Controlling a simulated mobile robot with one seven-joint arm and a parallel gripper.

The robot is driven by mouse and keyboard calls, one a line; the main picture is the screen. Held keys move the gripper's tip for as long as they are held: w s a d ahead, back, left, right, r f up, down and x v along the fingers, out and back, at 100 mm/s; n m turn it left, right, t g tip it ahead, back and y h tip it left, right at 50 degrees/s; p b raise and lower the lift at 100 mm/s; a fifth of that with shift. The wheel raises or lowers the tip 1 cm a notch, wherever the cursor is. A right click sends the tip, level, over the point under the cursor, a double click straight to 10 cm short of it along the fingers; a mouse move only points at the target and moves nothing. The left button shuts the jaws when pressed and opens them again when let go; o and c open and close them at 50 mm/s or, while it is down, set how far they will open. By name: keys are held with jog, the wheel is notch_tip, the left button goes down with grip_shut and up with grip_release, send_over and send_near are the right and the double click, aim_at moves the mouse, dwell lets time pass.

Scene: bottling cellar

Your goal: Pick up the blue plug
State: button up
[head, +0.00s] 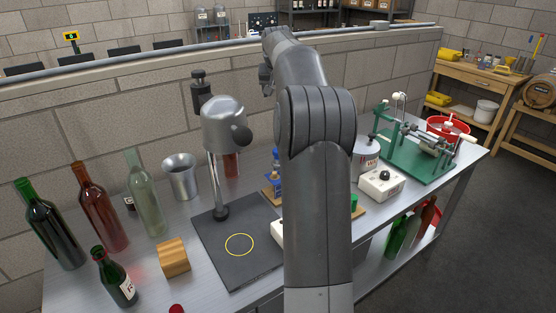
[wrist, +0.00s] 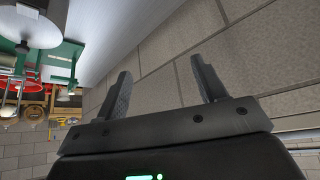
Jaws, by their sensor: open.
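Small blue pieces (head: 276,184) show in the head view on a wooden board just left of my arm. One of them may be the blue plug, but my arm partly covers that spot and I cannot tell its shape. My gripper (wrist: 163,82) is open and empty in the wrist view, its two fingers apart in front of the block wall. In the head view I cannot make out its fingers. No blue plug shows in the wrist view.
A black mat (head: 218,264) with a yellow circle lies beneath a grey press (head: 224,126). Bottles (head: 100,205), a metal cup (head: 180,177) and a wooden block (head: 173,258) stand to the left. A white box (head: 381,184) and a green bottling device (head: 420,150) stand to the right.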

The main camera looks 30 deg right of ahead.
jog(key=f, duration=0.7)
jog(key=w+d+f, duration=0.1)
jog(key=f, duration=0.7)
jog(key=w+f, duration=0.1)
jog(key=f, duration=0.7)
jog(key=shift+w+d+f, duration=0.1)
jog(key=shift+d+f, duration=0.1)
jog(key=shift+d, duration=0.05)
jog(key=shift+x, duration=2.95)
jog(key=shift+w+r, duration=0.1)
jog(key=shift+r, duration=0.05)
jog(key=shift+c, duration=0.5)
jog(key=c, duration=1)
